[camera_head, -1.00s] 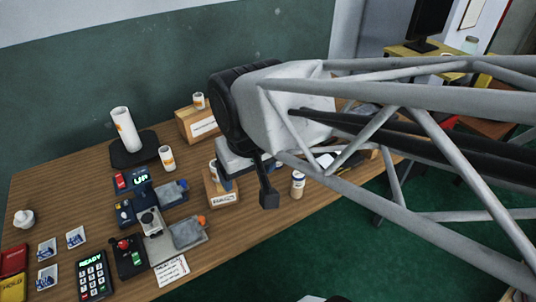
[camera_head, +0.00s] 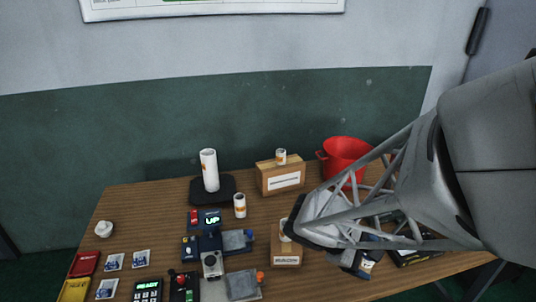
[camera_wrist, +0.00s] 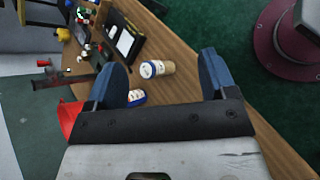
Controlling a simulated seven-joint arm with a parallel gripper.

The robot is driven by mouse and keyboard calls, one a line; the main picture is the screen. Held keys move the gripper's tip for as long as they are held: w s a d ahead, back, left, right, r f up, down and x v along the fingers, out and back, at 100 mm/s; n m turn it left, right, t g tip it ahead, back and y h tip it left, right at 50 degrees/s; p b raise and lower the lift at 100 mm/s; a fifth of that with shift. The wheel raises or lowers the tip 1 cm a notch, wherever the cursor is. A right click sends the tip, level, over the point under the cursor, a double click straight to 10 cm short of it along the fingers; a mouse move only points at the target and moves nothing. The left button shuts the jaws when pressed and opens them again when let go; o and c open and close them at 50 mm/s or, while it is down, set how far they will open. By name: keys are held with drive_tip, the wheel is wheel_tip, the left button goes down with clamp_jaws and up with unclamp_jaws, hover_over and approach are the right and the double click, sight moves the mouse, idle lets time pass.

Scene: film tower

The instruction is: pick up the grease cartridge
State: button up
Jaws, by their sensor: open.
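No label that I can read says grease cartridge, so I cannot tell which item it is. In the wrist view a tan bottle with a white and blue label (camera_wrist: 157,69) lies in the gap between the blue fingers of my open gripper (camera_wrist: 166,80), apparently untouched. A second blue-and-white item (camera_wrist: 136,97) shows partly beside the left finger. A short similar one (camera_head: 240,206) stands on the table, another (camera_head: 281,156) on a wooden box.
The wooden box (camera_head: 284,180) stands at the back beside a red bucket (camera_head: 344,155). A smaller labelled box (camera_head: 286,252) is left of my arm. Devices and a keypad (camera_head: 148,290) crowd the front left. In the wrist view the table edge runs close to the right finger, with green floor beyond.

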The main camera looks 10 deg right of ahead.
sight(363, 258)
drive_tip(key=w+d+f+n+t+h, duration=0.1)
drive_tip(key=w+f+n+t+h, duration=0.1)
drive_tip(key=f+n, duration=0.2)
drive_tip(key=w+d+f+n+t+h, duration=0.2)
drive_tip(key=w+f+n+t+h, duration=0.1)
drive_tip(key=f+n, duration=0.2)
drive_tip(key=w+d+f+n+t+h, duration=0.1)
drive_tip(key=w+f+n+t+h, duration=0.1)
drive_tip(key=f+n, duration=0.2)
drive_tip(key=shift+w+d+f+t, duration=0.25)
drive_tip(key=shift+f+t, duration=0.05)
drive_tip(key=shift+f, duration=0.35)
drive_tip(key=shift+w+a+f+n+t, duration=0.15)
drive_tip(key=shift+w+f+n+t, duration=0.2)
drive_tip(key=shift+f+n, duration=0.3)
drive_tip(key=shift+s+r, duration=0.1)
drive_tip(key=shift+x, duration=1.3)
drive_tip(key=shift+d, duration=0.2)
drive_tip(key=shift+x, duration=2.45)
drive_tip(key=shift+r, duration=0.1)
